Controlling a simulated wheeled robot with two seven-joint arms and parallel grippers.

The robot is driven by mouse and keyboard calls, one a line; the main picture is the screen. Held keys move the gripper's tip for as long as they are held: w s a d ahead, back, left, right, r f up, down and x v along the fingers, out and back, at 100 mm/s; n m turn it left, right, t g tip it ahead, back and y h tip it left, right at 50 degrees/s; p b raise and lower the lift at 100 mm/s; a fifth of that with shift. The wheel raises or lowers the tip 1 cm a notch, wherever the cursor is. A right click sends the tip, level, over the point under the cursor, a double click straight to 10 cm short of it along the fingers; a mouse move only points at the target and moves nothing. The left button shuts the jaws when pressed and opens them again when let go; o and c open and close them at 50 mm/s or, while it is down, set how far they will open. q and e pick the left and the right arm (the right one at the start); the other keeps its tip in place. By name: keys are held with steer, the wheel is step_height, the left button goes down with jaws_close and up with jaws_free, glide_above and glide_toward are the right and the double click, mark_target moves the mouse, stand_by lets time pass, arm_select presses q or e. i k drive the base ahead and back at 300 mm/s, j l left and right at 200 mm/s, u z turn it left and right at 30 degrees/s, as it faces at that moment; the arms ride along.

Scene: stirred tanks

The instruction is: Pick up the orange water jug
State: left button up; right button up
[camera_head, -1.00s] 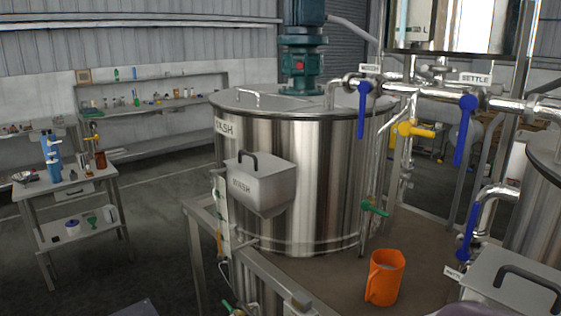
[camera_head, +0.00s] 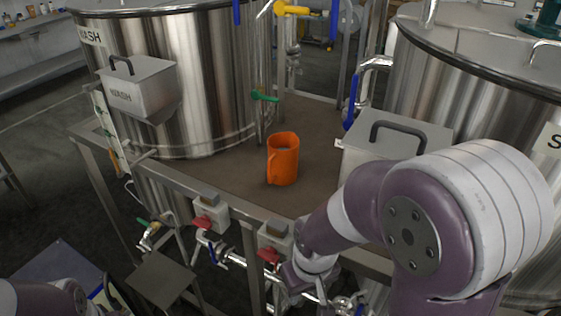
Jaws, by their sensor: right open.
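The orange water jug (camera_head: 284,160) stands upright on the brown platform (camera_head: 235,175), between the two steel tanks. Its open top faces up and its handle is on the left side. My right arm comes in from the right; its wrist end, with the right gripper (camera_head: 296,280), is low at the platform's front edge, below and in front of the jug. The gripper is open, apart from the jug and small in view; its fingers are hard to make out. Only a piece of my left arm shows at the bottom left corner; its gripper is out of view.
The WASH tank (camera_head: 205,80) stands behind and left of the jug, with a green valve handle (camera_head: 264,97). A grey hopper box (camera_head: 395,140) is right of the jug. Red-handled valves (camera_head: 204,222) line the front rail. The platform around the jug is clear.

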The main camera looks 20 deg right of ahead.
mark_target(280, 163)
steer(key=i+j+z, duration=0.1)
steer(key=i+j, duration=0.15)
steer(key=i+j+z, duration=0.25)
steer(key=i+j, duration=0.2)
steer(key=j, duration=0.25)
steer(key=i+j+z, duration=0.1)
steer(key=j, duration=0.3)
steer(key=i, duration=0.1)
